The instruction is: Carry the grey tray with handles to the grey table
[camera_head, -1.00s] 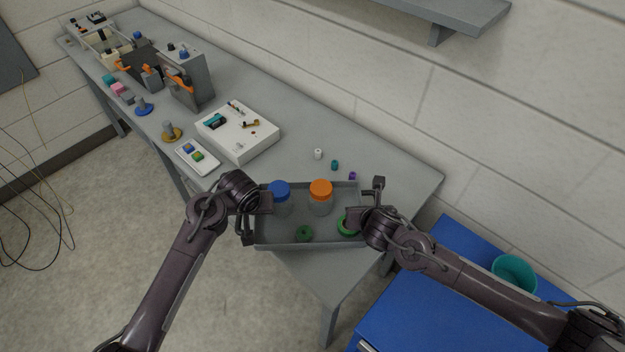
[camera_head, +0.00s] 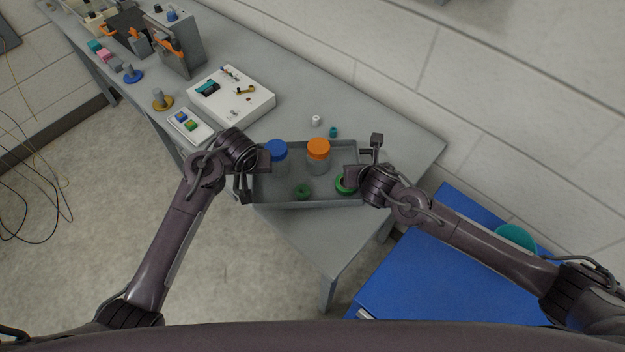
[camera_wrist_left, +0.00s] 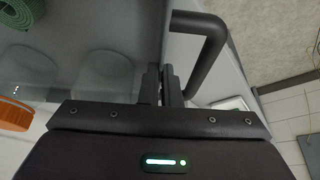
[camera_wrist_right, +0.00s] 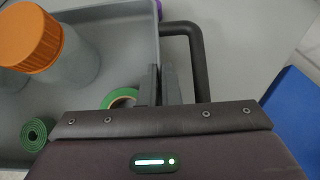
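The grey tray (camera_head: 330,200) is over the near end of the grey table (camera_head: 400,143), partly past its front-left edge. I cannot tell whether it touches the table. My left gripper (camera_wrist_left: 165,85) is closed on the tray's left end wall beside the dark handle (camera_wrist_left: 212,45). My right gripper (camera_wrist_right: 162,85) is closed on the opposite end wall beside the other handle (camera_wrist_right: 198,60). The fingertips' exact contact is partly hidden.
A small white piece (camera_head: 316,120) and a teal piece (camera_head: 333,132) stand just behind the tray. A white box (camera_head: 231,97) and a small white tray (camera_head: 190,126) lie farther left. A blue cabinet (camera_head: 420,275) with a teal cup (camera_head: 515,237) stands at right.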

